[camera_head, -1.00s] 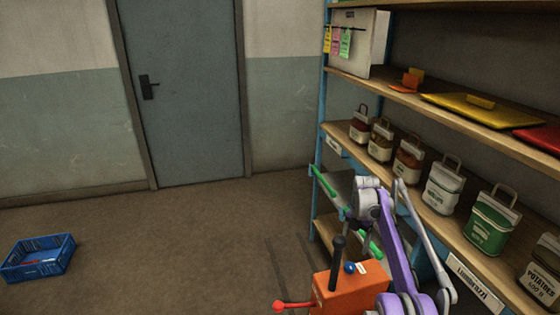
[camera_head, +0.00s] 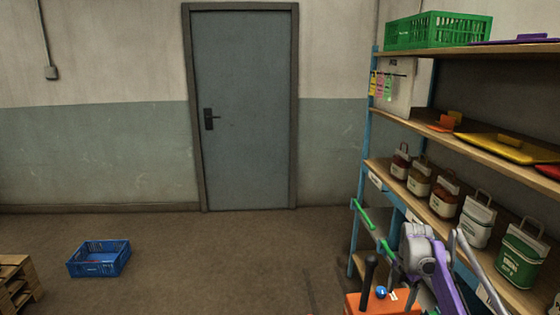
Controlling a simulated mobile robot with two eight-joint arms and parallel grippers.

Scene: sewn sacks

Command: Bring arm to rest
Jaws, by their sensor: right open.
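My right arm (camera_head: 440,285), purple and grey, reaches up from the bottom edge at the lower right of the head view. My right gripper (camera_head: 375,232), with green fingers, is open and appears empty. Its fingers are spread apart in front of the left end of the shelf rack (camera_head: 362,190). I cannot tell whether it touches the rack. My left gripper is out of view.
Several sacks with handles (camera_head: 444,198) stand in a row on the middle shelf. A yellow tray (camera_head: 515,152) and a green crate (camera_head: 440,32) are on upper shelves. A blue crate (camera_head: 100,258) and a wooden pallet stack (camera_head: 16,282) are on the floor. The middle floor is clear.

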